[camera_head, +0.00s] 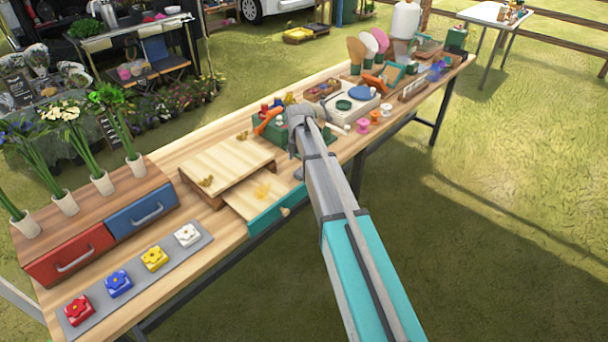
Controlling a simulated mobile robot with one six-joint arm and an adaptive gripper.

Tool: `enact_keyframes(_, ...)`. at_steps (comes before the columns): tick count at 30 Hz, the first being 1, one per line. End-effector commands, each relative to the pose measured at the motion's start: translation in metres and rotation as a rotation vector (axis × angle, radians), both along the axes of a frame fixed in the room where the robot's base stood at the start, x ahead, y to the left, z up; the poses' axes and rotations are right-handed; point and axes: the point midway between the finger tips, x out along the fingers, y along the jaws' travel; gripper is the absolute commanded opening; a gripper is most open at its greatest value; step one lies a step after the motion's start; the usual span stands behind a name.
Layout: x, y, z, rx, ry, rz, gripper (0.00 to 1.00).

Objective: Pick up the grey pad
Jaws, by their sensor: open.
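A long flat grey pad (205,240) lies along the table's front edge at the left. Red (79,311), blue (118,283), yellow (154,258) and white (187,235) flower blocks sit on it in a row. I cannot tell whether another grey pad lies among the small objects behind my arm. My gripper (300,118) is at the middle of the table, well to the right of the long pad and apart from it. It is open. Its fingertips are small and partly hidden, so what lies just under them is unclear.
A red drawer (70,257) and a blue drawer (142,215) stand behind the pad, with vases (102,183) on top. A wooden board (228,165) and an open teal-fronted drawer (275,212) lie between pad and gripper. A white device with a round plate (345,104) stands right of my gripper.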

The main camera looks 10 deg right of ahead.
Motion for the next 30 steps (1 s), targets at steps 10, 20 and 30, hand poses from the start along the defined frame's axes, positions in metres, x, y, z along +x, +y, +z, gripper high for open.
enact_keyframes(10, -0.003, -0.003, -0.03, 0.0, 0.0, 0.0, 1.0)
enact_keyframes(20, -0.003, -0.003, -0.044, 0.0, 0.0, 0.0, 1.0)
enact_keyframes(30, -0.003, -0.003, -0.044, 0.0, 0.0, 0.0, 1.0)
